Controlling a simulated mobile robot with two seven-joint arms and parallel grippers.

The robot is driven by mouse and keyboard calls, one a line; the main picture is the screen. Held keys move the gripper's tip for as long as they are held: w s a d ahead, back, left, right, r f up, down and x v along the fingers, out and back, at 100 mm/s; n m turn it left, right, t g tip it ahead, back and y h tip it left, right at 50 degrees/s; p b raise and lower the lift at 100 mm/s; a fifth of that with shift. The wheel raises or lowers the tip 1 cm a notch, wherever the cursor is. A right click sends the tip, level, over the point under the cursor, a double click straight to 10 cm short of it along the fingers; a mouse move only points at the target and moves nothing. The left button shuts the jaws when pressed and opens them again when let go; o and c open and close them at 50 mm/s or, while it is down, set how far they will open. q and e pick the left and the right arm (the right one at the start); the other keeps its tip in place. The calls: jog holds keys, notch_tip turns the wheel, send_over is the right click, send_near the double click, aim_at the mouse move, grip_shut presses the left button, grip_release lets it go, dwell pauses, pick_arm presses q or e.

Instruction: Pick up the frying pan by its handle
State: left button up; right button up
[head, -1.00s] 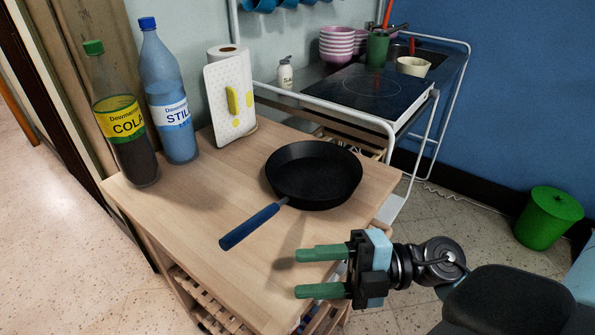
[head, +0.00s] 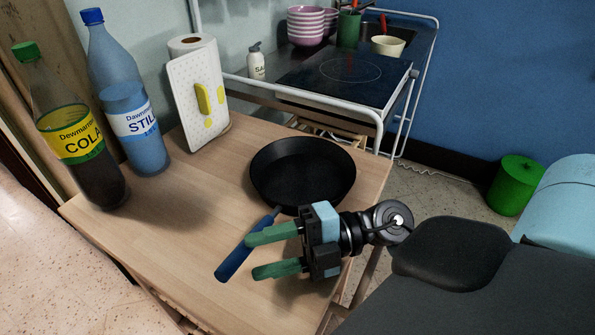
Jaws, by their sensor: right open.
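A black frying pan (head: 302,172) sits on the light wooden table (head: 160,240), its blue handle (head: 234,262) pointing to the front left. My right gripper (head: 262,254) comes in from the right with its two green fingers open and pointing left. The fingertips are at the handle in the picture, and the upper finger crosses in front of part of it. I cannot tell whether they touch it or hover above. My left gripper is not in view.
A cola bottle (head: 70,140) and a blue water bottle (head: 128,110) stand at the table's left. A white board (head: 196,90) leans by a paper roll (head: 190,42) behind. A stove unit (head: 345,78) stands beyond the table. The table's front left is clear.

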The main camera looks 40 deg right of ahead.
aim_at(243, 260)
jog(key=shift+p+x, duration=0.4)
jog(key=shift+x, duration=2.4)
grip_shut()
